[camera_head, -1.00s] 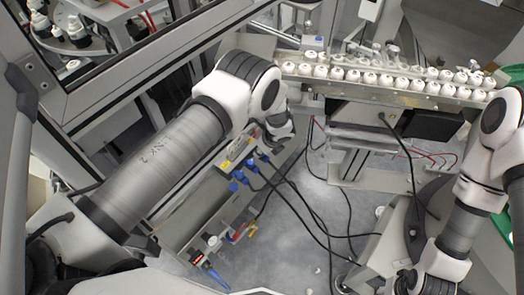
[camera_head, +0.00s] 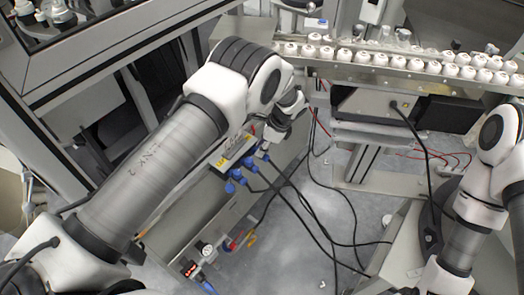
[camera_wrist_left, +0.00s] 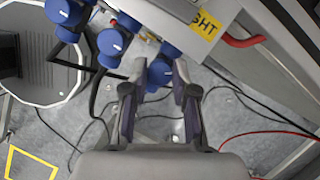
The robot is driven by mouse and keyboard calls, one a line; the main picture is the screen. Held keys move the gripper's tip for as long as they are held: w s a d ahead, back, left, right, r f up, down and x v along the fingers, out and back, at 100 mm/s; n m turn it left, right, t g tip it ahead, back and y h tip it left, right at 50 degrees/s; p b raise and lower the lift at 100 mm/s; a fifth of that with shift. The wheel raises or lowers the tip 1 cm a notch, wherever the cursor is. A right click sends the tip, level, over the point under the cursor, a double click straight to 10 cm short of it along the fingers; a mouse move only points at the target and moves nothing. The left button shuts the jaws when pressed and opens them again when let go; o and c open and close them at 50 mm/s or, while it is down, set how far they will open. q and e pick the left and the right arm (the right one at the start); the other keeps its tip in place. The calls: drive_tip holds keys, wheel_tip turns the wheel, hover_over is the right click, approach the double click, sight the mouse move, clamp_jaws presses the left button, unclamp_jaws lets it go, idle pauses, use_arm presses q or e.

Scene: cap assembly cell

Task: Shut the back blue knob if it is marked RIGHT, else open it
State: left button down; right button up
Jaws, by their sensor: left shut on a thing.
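My left gripper (camera_wrist_left: 159,105) has its two fingers on either side of a blue knob (camera_wrist_left: 160,71) and is shut on it. In the head view the left gripper (camera_head: 270,138) is at the far end of the row of blue fittings, and the back knob is mostly hidden by it. A yellow label (camera_wrist_left: 206,25) beside the knob shows the letters "GHT"; its first part is cut off or hidden. Other blue knobs (camera_wrist_left: 112,42) stand to the left in the wrist view. My right gripper is outside the frames.
Black cables (camera_head: 305,205) run from the blue fittings across the grey floor. A rail with several white caps (camera_head: 380,60) crosses the back right. A red hose (camera_wrist_left: 243,41) is right of the label in the wrist view. A metal channel (camera_head: 190,215) lies below my left arm.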

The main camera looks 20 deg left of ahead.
use_arm(q)
drive_tip(key=shift+n, duration=0.3)
drive_tip(key=c, duration=0.9)
unclamp_jaws()
